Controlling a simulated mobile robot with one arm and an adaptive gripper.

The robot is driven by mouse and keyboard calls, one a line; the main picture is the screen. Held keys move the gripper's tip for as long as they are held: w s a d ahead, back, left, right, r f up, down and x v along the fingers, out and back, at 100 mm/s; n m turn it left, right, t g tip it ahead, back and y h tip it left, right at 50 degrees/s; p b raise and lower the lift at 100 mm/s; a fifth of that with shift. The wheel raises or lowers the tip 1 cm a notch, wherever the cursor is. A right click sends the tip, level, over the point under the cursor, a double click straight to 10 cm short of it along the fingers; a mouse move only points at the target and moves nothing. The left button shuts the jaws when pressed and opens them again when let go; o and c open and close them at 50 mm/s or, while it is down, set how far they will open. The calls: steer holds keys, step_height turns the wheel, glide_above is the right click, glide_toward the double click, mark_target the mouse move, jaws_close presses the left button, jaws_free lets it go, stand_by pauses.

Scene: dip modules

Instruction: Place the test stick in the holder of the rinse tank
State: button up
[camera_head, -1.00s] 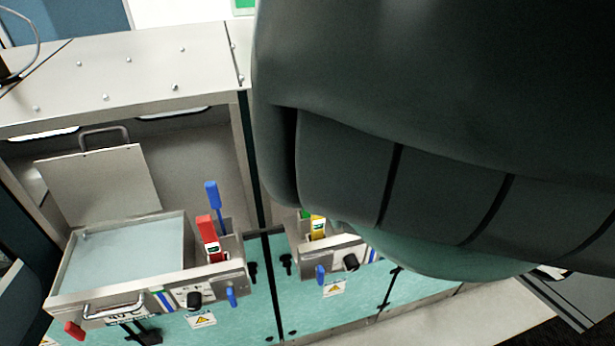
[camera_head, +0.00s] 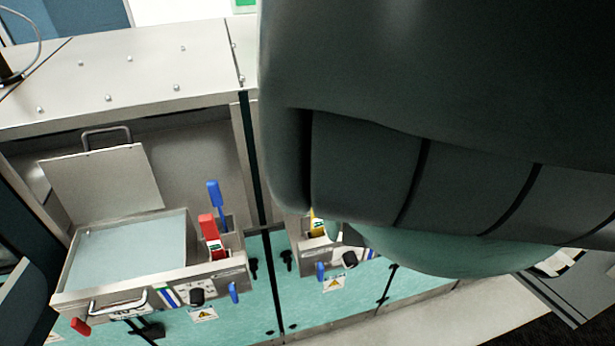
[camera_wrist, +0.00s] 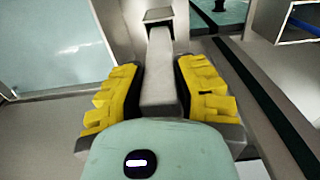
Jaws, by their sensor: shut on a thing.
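In the wrist view, my gripper (camera_wrist: 160,84) has its yellow-padded fingers shut on a grey bar, which looks like the test stick (camera_wrist: 158,62). Its square end points to the top of the picture. The stick and gripper are hidden behind my dark arm in the head view. An open tank of pale liquid (camera_head: 130,252) stands at left in the head view. A red-handled stick (camera_head: 212,236) and a blue one (camera_head: 215,198) stand at its right side, where a holder is partly visible. I cannot tell which tank is the rinse tank.
A second tank unit (camera_head: 325,251) with a yellow-handled stick (camera_head: 317,222) is mostly covered by my arm. A raised lid (camera_head: 103,185) stands behind the left tank. In the wrist view, a tank of pale liquid (camera_wrist: 50,45) lies left of the gripper.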

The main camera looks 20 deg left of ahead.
steer(key=shift+f, duration=0.1)
steer(key=shift+f+b, duration=0.15)
steer(key=shift+b, duration=0.15)
steer(key=o, duration=0.9)
steer(key=r+b, duration=0.4)
steer(key=r, duration=0.1)
steer(key=shift+w+d, duration=0.1)
steer(key=shift+w, duration=0.1)
steer(key=shift+r+b, duration=0.4)
steer(key=shift+r, duration=0.9)
steer(key=shift+s, duration=0.1)
